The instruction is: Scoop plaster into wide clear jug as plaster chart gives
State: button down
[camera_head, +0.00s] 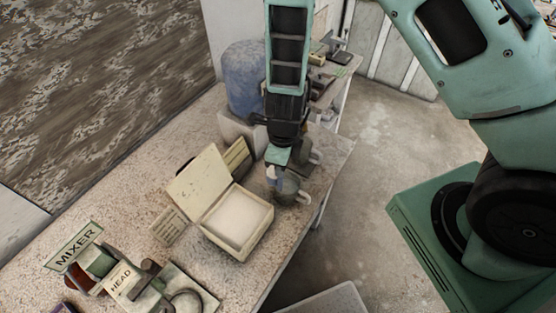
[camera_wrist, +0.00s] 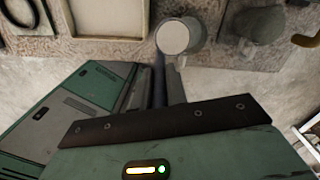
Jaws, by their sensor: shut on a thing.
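My gripper (camera_head: 274,158) is shut on a scoop, whose small round cup (camera_wrist: 172,37) shows white and level at its mouth in the wrist view, seemingly with plaster. In the head view the scoop (camera_head: 273,175) is a small pale shape under the fingers, partly hidden. A grey, see-through jug (camera_head: 289,188) with a pale handle stands on the bench right below and beside it. I cannot tell whether the scoop is over the jug's mouth. An open cream box (camera_head: 267,236) of white plaster stands to the left, lid tilted back.
A cream card (camera_head: 170,227) with lines of writing stands left of the box; another (camera_head: 237,157) stands behind it. A MIXER sign (camera_head: 73,246) and a HEAD label (camera_head: 122,280) are at front left. A blue drum (camera_head: 245,80) stands behind. The bench's right edge is close to the jug.

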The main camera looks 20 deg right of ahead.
jog(key=shift+w+d+f+y, duration=0.2)
jog(key=shift+d+y, duration=0.1)
jog(key=shift+y, duration=0.1)
jog(key=shift+f+b, duration=0.3)
jog(key=shift+b, duration=0.8)
jog(key=shift+d+f+y+b, duration=0.2)
jog(key=shift+y+b, duration=0.3)
jog(key=shift+b, duration=0.55)
jog(key=shift+d+f+y+b, duration=0.25)
jog(key=shift+y+b, duration=0.05)
jog(key=shift+b, duration=0.8)
jog(key=d+f+y+b, duration=0.1)
jog(key=f+y+b, duration=0.1)
jog(key=b, duration=0.4)
jog(key=d+f+y+b, duration=0.2)
jog(key=y+b, duration=0.1)
jog(key=b, duration=0.3)
jog(key=d+f+g+y+b, duration=0.1)
jog(key=d+f+y+b, duration=0.1)
jog(key=b, duration=0.4)
jog(key=shift+w+f, duration=0.35)
jog(key=shift+f, duration=0.1)
jog(key=shift+a+r, duration=0.15)
jog(key=shift+r, duration=0.15)
jog(key=shift+d+f+y, duration=0.35)
jog(key=shift+d+y, duration=0.2)
jog(key=shift+y, duration=0.55)
